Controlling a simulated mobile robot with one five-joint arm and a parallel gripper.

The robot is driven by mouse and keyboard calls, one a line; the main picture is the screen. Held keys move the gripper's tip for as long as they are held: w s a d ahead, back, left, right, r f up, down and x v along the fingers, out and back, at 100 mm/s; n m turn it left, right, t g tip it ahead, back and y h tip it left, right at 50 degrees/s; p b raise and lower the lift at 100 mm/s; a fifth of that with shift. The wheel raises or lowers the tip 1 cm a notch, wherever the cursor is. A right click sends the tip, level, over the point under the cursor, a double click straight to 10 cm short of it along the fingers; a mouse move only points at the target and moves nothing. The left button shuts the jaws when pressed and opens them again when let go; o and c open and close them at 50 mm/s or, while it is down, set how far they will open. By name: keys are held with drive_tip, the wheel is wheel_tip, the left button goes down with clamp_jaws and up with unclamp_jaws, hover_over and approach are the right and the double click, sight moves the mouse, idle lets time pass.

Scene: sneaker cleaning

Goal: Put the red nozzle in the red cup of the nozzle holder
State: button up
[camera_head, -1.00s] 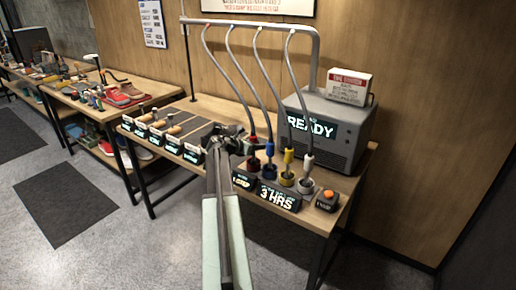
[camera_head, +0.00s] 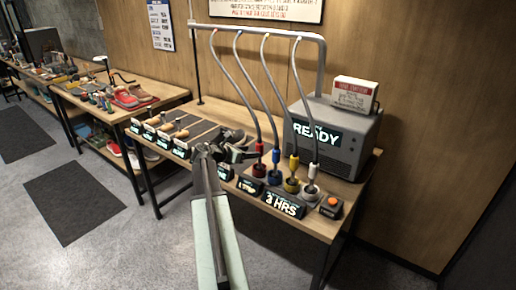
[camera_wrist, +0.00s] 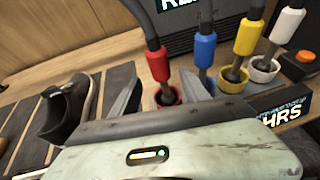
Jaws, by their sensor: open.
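The red nozzle (camera_head: 259,149) hangs on its grey hose, roughly upright, with its dark lower tip inside the red cup (camera_head: 259,171) of the nozzle holder. In the wrist view the red nozzle (camera_wrist: 159,66) leans a little, and its tip goes down into the red cup (camera_wrist: 168,97). My gripper (camera_head: 238,155) is just left of the red nozzle in the head view. In the wrist view my gripper (camera_wrist: 160,74) is open, with one finger on each side of the red nozzle and cup and gaps between. The fingers hold nothing.
The blue nozzle (camera_wrist: 204,50), yellow nozzle (camera_wrist: 249,37) and white nozzle (camera_wrist: 288,25) stand close on the right in their own cups. A dark shoe (camera_wrist: 66,107) is on the left. The grey READY machine (camera_head: 335,135) and an orange button (camera_head: 331,201) are at the right.

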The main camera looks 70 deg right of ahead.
drive_tip(key=shift+v, duration=1.1)
drive_tip(key=shift+w, duration=0.1)
drive_tip(key=w+a+f+m+t+y, duration=0.25)
drive_tip(key=w+a, duration=0.35)
drive_tip(key=a, duration=0.3)
drive_tip(key=w+a+f+m+t+y, duration=0.15)
drive_tip(key=w+a+f, duration=0.25)
drive_tip(key=w+a, duration=0.45)
drive_tip(key=w+a+f+m+t+y, duration=0.1)
drive_tip(key=w+a+f+m, duration=0.3)
drive_tip(key=a, duration=0.7)
drive_tip(key=w+a+f+m+y, duration=0.1)
drive_tip(key=a+f+m+y, duration=0.1)
drive_tip(key=a, duration=1.9)
drive_tip(key=w+a+f+m+y, duration=0.1)
drive_tip(key=a+y, duration=0.4)
drive_tip(key=a, duration=1.7)
drive_tip(key=shift+w+f+m+t, duration=0.3)
drive_tip(key=shift+f+m, duration=0.3)
drive_tip(key=shift+m, duration=0.6)
